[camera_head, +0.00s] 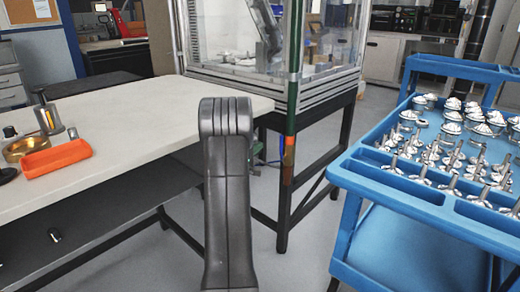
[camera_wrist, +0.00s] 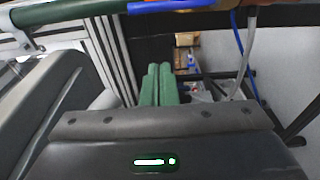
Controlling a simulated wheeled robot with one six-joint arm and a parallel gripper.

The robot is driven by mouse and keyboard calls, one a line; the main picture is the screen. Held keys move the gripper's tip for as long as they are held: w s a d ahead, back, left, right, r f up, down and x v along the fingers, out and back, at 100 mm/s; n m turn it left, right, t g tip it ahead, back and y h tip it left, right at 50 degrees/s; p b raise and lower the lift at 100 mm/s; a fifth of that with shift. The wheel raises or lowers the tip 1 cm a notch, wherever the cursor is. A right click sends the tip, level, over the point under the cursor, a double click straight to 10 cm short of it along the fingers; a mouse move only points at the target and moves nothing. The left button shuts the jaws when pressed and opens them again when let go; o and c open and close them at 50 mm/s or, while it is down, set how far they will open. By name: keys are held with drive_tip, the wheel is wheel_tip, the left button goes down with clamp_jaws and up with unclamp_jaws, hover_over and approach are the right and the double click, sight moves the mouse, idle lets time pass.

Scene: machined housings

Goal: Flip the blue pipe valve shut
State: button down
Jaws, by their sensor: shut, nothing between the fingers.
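In the wrist view, a blue bar (camera_wrist: 170,6), which looks like the valve's handle, lies along a dark green pipe (camera_wrist: 75,11) at the top edge. The picture edge cuts it off, so its full shape is hidden. My gripper (camera_wrist: 159,70) shows green fingers, closed together with nothing between them. The fingertips are below the blue bar in the picture and apart from it. In the head view I cannot make out the blue valve; my dark arm stands in the middle and hides what is behind it.
In the wrist view, a thin blue hose (camera_wrist: 243,55) and a grey cable (camera_wrist: 246,58) hang right of the fingers. In the head view, a white-topped table (camera_head: 130,130) is left, a glass-walled machine (camera_head: 235,40) behind, and a blue cart (camera_head: 400,205) with metal parts right.

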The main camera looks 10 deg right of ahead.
drive_tip(key=w+d, duration=0.1)
drive_tip(key=d, duration=0.6)
drive_tip(key=shift+w, duration=0.35)
